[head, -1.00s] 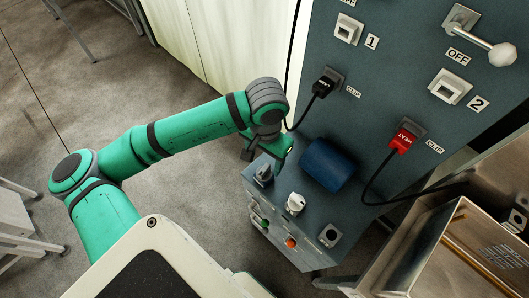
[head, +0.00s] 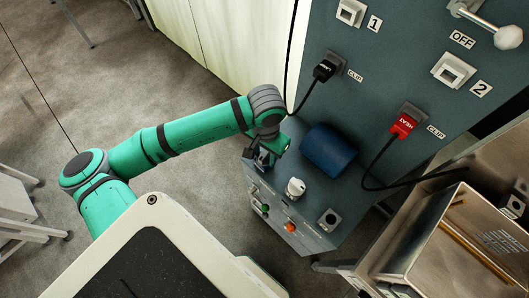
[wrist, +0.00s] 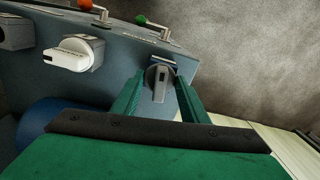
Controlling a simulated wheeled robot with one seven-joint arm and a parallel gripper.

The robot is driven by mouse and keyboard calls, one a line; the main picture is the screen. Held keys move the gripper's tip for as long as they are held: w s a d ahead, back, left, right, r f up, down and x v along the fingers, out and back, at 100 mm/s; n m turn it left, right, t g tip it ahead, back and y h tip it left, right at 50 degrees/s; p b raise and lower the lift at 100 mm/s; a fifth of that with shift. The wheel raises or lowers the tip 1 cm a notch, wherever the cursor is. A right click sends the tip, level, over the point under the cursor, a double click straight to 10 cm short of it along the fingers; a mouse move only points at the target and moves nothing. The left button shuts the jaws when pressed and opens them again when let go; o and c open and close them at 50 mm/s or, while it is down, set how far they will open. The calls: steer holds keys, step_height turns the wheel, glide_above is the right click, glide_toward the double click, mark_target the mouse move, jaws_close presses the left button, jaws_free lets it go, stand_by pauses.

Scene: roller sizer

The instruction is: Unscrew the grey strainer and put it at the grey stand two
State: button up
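The grey round piece with a raised grip bar (wrist: 160,82), which looks like the strainer, sits on the machine's sloped ledge. In the wrist view it lies between the two green fingers of my gripper (wrist: 161,84), which are apart, with narrow gaps seeming to show beside it. In the head view my gripper (head: 266,154) is over the ledge's left end and largely hides the piece. A pale square fitting (head: 453,71) labelled 2 is on the upright panel at right; it may be stand two. A similar fitting (head: 350,12) is labelled 1.
A blue cylinder (head: 329,150) and a white knob (head: 295,187) are right of my gripper. Black (head: 325,69) and red (head: 403,125) plugs with cables are on the panel. A lever (head: 485,22) is at upper right, a metal bin (head: 440,245) at lower right.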

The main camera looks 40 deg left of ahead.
steer(key=c, duration=0.5)
steer(key=shift+o, duration=0.2)
steer(key=n, duration=0.5)
steer(key=shift+n, duration=0.4)
steer(key=shift+n, duration=0.5)
steer(key=n, duration=0.4)
steer(key=shift+n, duration=0.3)
steer(key=shift+w, duration=0.1)
steer(key=shift+n, duration=0.7)
steer(key=n, duration=0.3)
steer(key=shift+n, duration=0.3)
